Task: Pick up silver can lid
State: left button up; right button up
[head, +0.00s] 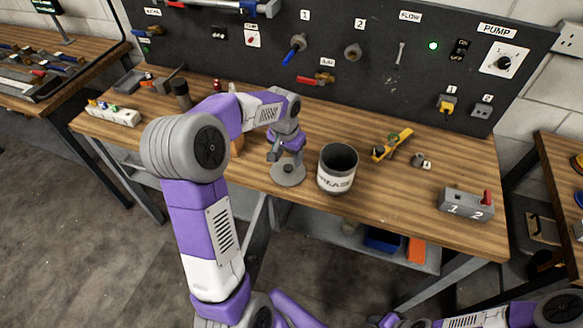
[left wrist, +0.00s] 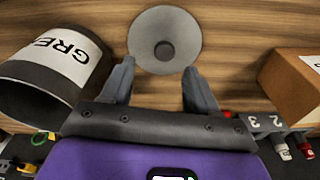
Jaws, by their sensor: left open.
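The silver can lid (head: 289,174) is a round grey disc with a raised middle, lying on the wooden workbench just left of the grease can. In the left wrist view the lid (left wrist: 180,22) shows at top centre, its dark round knob in the middle. My left gripper (head: 277,152) is open and empty above the lid. In the left wrist view its two fingers (left wrist: 158,78) point toward the lid, with the lid's near edge between and beyond the tips. Whether they touch it cannot be told. My right gripper is out of view.
The open grease can (head: 336,181) stands close right of the lid. A brown box (left wrist: 292,82) shows right in the wrist view. A yellow-handled tool (head: 391,146) and a grey switch box (head: 466,204) lie farther right. A black pump panel (head: 375,50) rises behind the bench.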

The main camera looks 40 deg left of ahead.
aim_at(288, 167)
pick_arm(q)
jog(key=f, duration=0.3)
jog(key=f+b, duration=0.1)
jog(key=f, duration=0.1)
jog(key=shift+w+a+f, duration=0.25)
jog(key=shift+a+f, duration=0.1)
jog(key=shift+r, duration=0.1)
jog(key=c, duration=1.1)
